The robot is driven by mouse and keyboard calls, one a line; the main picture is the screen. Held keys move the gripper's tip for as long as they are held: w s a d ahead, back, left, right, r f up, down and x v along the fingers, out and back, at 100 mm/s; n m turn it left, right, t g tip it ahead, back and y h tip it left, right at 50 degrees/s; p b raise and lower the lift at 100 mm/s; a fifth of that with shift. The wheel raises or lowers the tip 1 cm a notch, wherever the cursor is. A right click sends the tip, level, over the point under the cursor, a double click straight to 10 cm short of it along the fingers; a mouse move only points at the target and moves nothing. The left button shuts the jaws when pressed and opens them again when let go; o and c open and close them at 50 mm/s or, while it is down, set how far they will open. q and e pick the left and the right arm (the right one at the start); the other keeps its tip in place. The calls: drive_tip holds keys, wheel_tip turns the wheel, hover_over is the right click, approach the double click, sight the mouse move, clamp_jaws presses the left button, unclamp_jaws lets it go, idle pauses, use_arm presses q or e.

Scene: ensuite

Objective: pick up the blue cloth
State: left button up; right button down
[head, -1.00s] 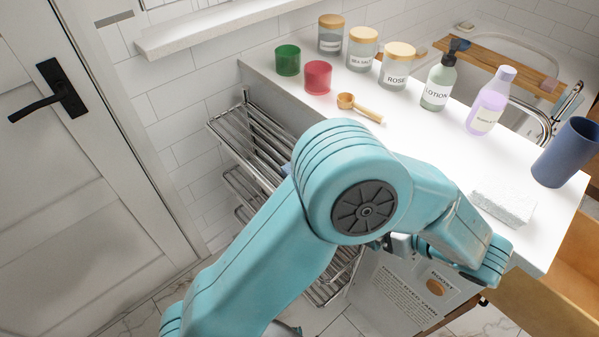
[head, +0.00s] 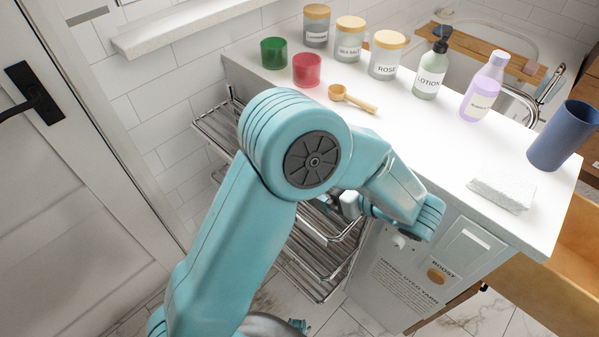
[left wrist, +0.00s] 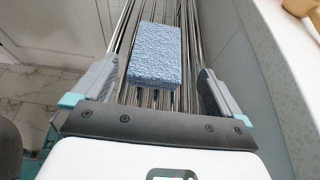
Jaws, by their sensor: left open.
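The blue cloth (left wrist: 155,50) shows in the left wrist view as a speckled, folded block lying on the bars of the metal rack (left wrist: 182,20). My left gripper (left wrist: 158,72) is open, with one finger on each side of the cloth in that view. I see a gap between each finger and the cloth; how far the fingers are above it I cannot tell. In the head view my left arm covers part of the rack, and I cannot make out the blue cloth there. My right gripper is not in view.
The white counter (head: 420,150) stands beside the rack, holding jars, bottles, a scoop (head: 352,98), a blue cup (head: 563,135) and a white folded cloth (head: 502,193). A drawer (head: 570,255) is open at the right. A door (head: 70,200) is at the left.

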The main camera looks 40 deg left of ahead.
use_arm(q)
drive_tip(key=shift+a+f, duration=0.2)
drive_tip(key=shift+a, duration=0.05)
drive_tip(key=x, duration=0.4)
drive_tip(key=shift+s, duration=0.3)
drive_tip(key=shift+w+a+f, duration=0.15)
drive_tip(key=shift+a+f, duration=0.05)
drive_tip(key=shift+a, duration=0.2)
drive_tip(key=c, duration=1.1)
drive_tip(key=shift+r, duration=0.15)
